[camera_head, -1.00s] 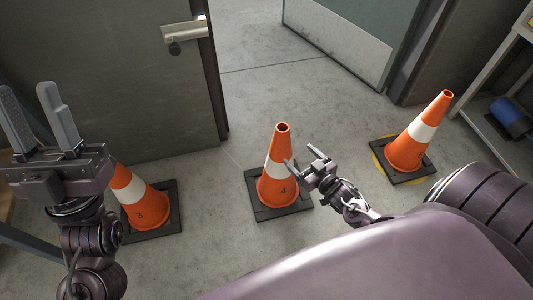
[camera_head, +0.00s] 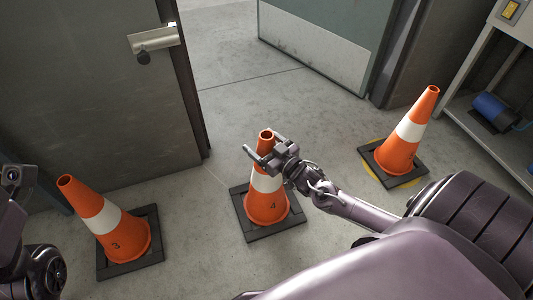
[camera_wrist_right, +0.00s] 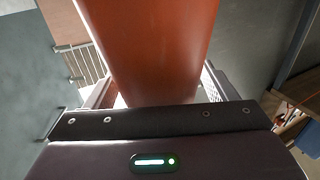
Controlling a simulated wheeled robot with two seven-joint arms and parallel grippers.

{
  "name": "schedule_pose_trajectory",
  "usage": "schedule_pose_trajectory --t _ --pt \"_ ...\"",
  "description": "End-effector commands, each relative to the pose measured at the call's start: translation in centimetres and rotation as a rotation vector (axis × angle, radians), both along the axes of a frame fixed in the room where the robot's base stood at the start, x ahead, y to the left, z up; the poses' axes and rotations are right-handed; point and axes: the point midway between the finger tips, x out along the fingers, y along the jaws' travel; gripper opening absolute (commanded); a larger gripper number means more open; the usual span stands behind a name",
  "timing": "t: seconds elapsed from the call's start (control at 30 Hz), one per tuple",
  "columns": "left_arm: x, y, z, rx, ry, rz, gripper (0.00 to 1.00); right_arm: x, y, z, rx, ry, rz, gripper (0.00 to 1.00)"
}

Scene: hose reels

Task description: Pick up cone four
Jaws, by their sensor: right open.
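Cone four (camera_head: 267,205), orange with a white band and the number 4, stands upright on its dark square base in the middle of the head view. My right gripper (camera_head: 262,147) is open at the cone's upper part, just below its tip, with one finger to each side. In the right wrist view the orange cone (camera_wrist_right: 150,45) fills the space between the two fingers. I cannot tell whether either finger touches it. Only part of my left arm shows at the left edge; its fingers are out of sight.
Cone three (camera_head: 118,232) stands at the left. Another cone (camera_head: 403,140) stands at the right on a yellow floor ring. A dark door (camera_head: 95,95) is behind, with an open doorway beside it. A shelf with a blue item (camera_head: 495,112) is at far right.

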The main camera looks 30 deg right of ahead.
Motion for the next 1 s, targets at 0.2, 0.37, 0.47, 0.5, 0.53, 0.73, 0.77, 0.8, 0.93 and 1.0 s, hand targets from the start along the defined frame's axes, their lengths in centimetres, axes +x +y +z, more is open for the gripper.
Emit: schedule_pose_trajectory --t 0.2,0.37,0.47,0.5,0.53,0.73,0.77,0.8,0.93,1.0 --pt "0.01 0.0 0.06 -0.001 0.001 0.0 0.36 -0.03 -0.01 0.03 0.0 0.001 0.0 0.71" --pt "0.0 -0.01 0.06 -0.001 0.001 0.0 0.36 -0.04 -0.02 0.03 0.0 0.001 0.0 0.5" --pt "-0.01 0.0 0.07 0.0 0.0 -0.001 0.36 -0.05 -0.02 0.02 0.0 0.001 0.0 0.37" --pt "-0.01 0.0 0.07 0.0 0.0 -0.001 0.36 -0.05 -0.02 0.02 0.0 0.001 0.0 0.31" --pt "-0.01 0.0 0.07 0.0 0.0 -0.001 0.36 -0.05 -0.01 0.02 0.0 0.001 0.0 0.27" --pt "-0.01 -0.01 0.07 -0.001 0.0 -0.001 0.36 -0.06 -0.01 0.01 0.0 0.001 -0.001 0.01" --pt "-0.01 0.0 0.07 -0.001 0.0 -0.001 0.36 -0.06 -0.01 0.01 0.0 0.0 -0.001 0.0" --pt "-0.01 0.0 0.07 -0.001 0.0 -0.001 0.36 -0.06 -0.01 0.01 0.001 0.0 -0.001 0.0" --pt "-0.01 -0.01 0.1 -0.001 0.0 0.0 0.36 0.12 -0.05 0.5 0.001 -0.011 -0.001 0.0" --pt "-0.01 -0.01 0.1 -0.001 0.0 0.0 0.36 0.12 -0.04 0.49 0.001 -0.01 -0.001 0.0"
